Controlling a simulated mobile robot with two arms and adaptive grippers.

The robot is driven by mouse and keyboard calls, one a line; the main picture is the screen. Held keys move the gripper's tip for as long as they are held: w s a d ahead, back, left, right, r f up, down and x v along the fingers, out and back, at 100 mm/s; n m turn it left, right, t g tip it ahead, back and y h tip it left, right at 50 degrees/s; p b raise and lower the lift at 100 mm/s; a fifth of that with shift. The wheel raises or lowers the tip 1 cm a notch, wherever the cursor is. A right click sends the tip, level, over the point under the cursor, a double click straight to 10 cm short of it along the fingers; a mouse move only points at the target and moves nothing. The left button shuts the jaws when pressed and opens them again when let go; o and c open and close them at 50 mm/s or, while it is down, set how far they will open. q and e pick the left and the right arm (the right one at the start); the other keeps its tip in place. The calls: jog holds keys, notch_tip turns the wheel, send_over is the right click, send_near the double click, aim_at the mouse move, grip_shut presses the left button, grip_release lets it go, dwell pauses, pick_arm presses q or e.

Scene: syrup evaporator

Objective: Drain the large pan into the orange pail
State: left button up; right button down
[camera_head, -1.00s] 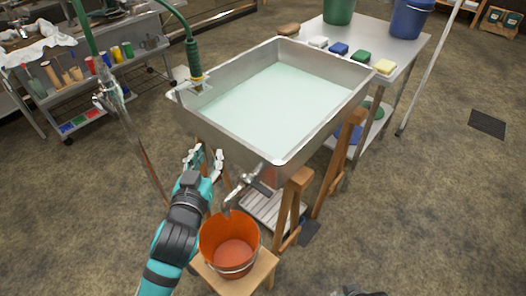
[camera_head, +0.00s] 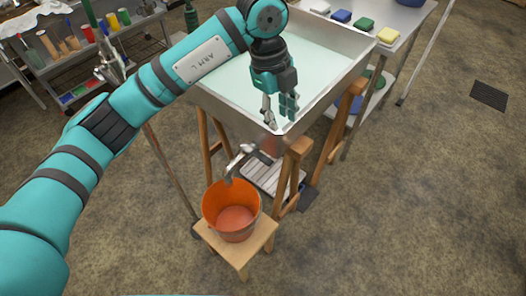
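The large pan (camera_head: 225,109) is a metal basin of pale greenish liquid on a wooden stand. A metal spout with a valve (camera_head: 239,160) sticks out below its near corner. The orange pail (camera_head: 230,210) stands upright on a small stool under the spout. Its inside bottom shows, and I see no stream falling into it. My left gripper (camera_head: 280,119) points down over the pan's near corner, above and right of the spout. My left arm hides the pan's far left part. My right gripper is out of view.
Wooden legs (camera_head: 293,178) of the stand are right of the spout. A metal table with colored blocks (camera_head: 364,24) stands behind the pan at right. A shelf cart (camera_head: 75,72) is at upper left.

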aim_at(263, 157)
pick_arm(q)
jog(key=w+a+n+y, duration=0.1)
jog(key=w+a+y, duration=0.1)
jog(key=a, duration=0.2)
jog(key=shift+t, duration=0.3)
jog(key=f, duration=1.6)
jog(key=shift+s+d+f+p, duration=0.1)
jog(key=shift+s+d+p, duration=0.1)
jog(key=shift+p, duration=0.2)
grip_shut()
